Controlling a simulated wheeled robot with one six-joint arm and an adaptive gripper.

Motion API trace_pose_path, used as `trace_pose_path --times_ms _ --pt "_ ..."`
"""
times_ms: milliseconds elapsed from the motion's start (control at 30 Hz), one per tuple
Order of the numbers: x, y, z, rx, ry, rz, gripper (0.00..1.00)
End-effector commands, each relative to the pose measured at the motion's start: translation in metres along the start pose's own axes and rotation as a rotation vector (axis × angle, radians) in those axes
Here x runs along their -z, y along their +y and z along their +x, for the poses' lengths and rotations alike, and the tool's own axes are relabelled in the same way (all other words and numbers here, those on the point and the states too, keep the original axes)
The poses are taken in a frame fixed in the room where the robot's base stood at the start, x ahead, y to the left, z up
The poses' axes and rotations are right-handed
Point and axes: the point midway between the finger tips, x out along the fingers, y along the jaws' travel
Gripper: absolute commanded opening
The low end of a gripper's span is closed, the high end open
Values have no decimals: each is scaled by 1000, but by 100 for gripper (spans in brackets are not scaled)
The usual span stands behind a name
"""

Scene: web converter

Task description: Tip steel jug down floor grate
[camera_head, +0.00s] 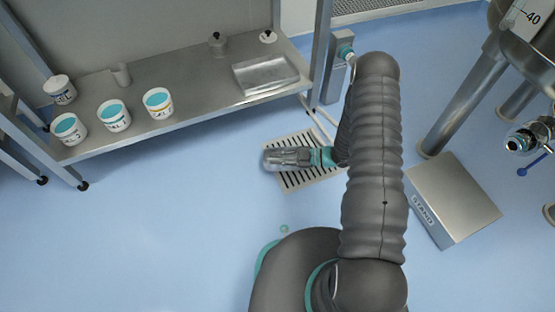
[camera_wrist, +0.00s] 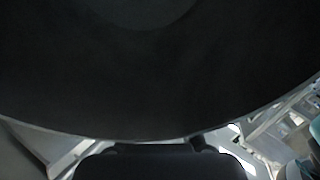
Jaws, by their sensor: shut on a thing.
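My gripper (camera_head: 294,156) is low over the slotted floor grate (camera_head: 318,178) in the head view. It is shut on the steel jug (camera_head: 270,160), a silvery shape at its end, largely covered by the gripper. In the wrist view a large dark rounded surface of the jug (camera_wrist: 160,80), with a thin pale edge, fills most of the picture. The jug's tilt, its mouth and any contents cannot be made out. Grate slots show around and below the gripper.
A steel bench (camera_head: 200,102) at upper left holds several white tubs with teal tops, a small cup (camera_head: 121,75), a weight-like piece (camera_head: 218,44) and a shallow tray (camera_head: 265,75). A steel box (camera_head: 452,200) stands right of my arm. Blue floor at lower left is clear.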

Motion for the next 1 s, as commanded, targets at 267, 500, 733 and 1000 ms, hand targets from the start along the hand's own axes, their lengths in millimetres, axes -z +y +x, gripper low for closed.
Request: trace_pose_path --times_ms 267,500,733,1000 --pt "5 3 -4 -42 85 18 0" --pt "8 6 -7 -74 157 33 0" --pt "11 8 -10 -96 205 43 0" --pt "12 8 -10 -105 224 47 0"
